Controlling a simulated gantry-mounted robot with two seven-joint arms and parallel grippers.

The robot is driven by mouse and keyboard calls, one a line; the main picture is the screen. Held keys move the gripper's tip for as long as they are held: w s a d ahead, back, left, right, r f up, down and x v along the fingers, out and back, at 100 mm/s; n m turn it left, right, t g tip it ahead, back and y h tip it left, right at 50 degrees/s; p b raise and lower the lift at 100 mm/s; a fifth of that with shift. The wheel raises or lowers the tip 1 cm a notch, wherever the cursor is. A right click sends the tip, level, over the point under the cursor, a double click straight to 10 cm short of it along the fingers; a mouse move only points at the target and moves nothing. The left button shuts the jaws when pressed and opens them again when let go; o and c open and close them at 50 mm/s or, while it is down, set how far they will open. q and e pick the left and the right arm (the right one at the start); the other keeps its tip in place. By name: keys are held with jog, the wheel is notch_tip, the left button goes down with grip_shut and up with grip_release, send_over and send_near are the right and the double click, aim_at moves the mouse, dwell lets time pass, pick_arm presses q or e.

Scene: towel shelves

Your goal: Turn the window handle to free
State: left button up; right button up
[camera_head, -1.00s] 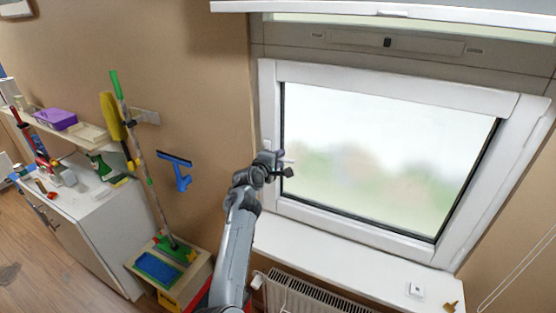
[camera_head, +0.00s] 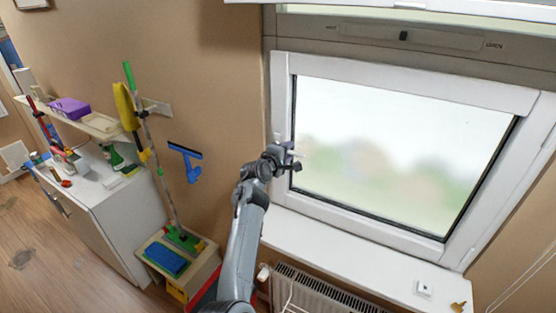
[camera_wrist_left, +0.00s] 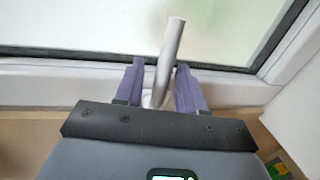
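The window handle (camera_wrist_left: 170,60) is a grey-silver lever on the left side of the white window frame (camera_head: 281,100). In the left wrist view it points up the picture, leaning slightly right. My left gripper (camera_wrist_left: 158,75) has its two purple fingers apart, one on each side of the handle. A gap shows at the left finger; the handle is nearer the right finger, and I cannot tell whether they touch. In the head view the left gripper (camera_head: 294,160) is at the frame's left side and hides most of the handle. My right gripper is not in view.
A white sill (camera_head: 345,258) lies below the window, with a brass-coloured item (camera_head: 458,306) at its right end. A radiator (camera_head: 318,291) is under it. A blue squeegee (camera_head: 189,162) hangs on the wall left of my arm. A cabinet (camera_head: 125,215) stands farther left.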

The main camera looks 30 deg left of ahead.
pick_arm(q)
jog(key=a+b+v, duration=0.1)
jog(key=b+v, duration=0.1)
jog(key=v, duration=0.7)
jog(key=shift+s+d+b, duration=0.35)
jog(key=shift+s+d, duration=0.1)
jog(key=shift+d, duration=0.1)
